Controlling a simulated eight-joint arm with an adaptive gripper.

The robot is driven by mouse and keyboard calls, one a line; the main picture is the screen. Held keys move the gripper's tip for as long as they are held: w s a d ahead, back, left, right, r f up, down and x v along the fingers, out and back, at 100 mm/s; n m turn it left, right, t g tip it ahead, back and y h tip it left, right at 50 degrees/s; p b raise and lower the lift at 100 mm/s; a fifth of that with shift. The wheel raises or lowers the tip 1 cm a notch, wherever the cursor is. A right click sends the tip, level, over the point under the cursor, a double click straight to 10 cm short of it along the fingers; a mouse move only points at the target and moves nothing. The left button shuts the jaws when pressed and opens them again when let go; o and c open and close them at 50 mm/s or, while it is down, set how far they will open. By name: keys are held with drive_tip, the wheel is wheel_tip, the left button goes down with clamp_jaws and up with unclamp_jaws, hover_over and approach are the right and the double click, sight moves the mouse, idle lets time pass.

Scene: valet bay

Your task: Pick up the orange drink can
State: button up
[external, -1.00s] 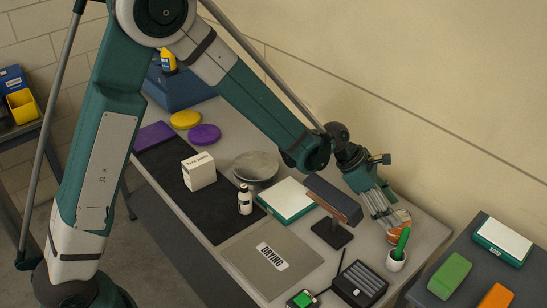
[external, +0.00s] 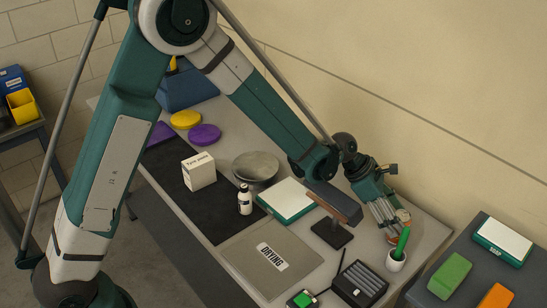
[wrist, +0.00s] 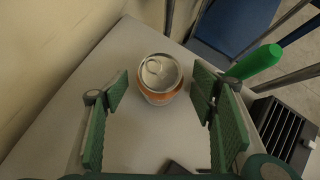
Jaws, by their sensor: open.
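The orange drink can (wrist: 160,79) stands upright on the table in the wrist view, with its silver top and pull tab facing the camera. My gripper (wrist: 160,100) is open, with its green pads on the left and right of the can and visible gaps on both sides. In the external view, my gripper (external: 393,222) is low at the table's far right end. The can (external: 403,215) shows there only in part, behind my fingers.
A white cup (external: 396,260) with a green-handled item (external: 402,241) stands close beside my gripper. A dark slotted box (external: 360,284) and a brush-like block on a stand (external: 335,204) are nearby. The wall (wrist: 50,60) is close behind the table.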

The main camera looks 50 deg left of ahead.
drive_tip(key=shift+x, duration=1.25)
drive_tip(key=c, duration=1.2)
drive_tip(key=shift+r, duration=0.15)
drive_tip(key=shift+r, duration=4.9)
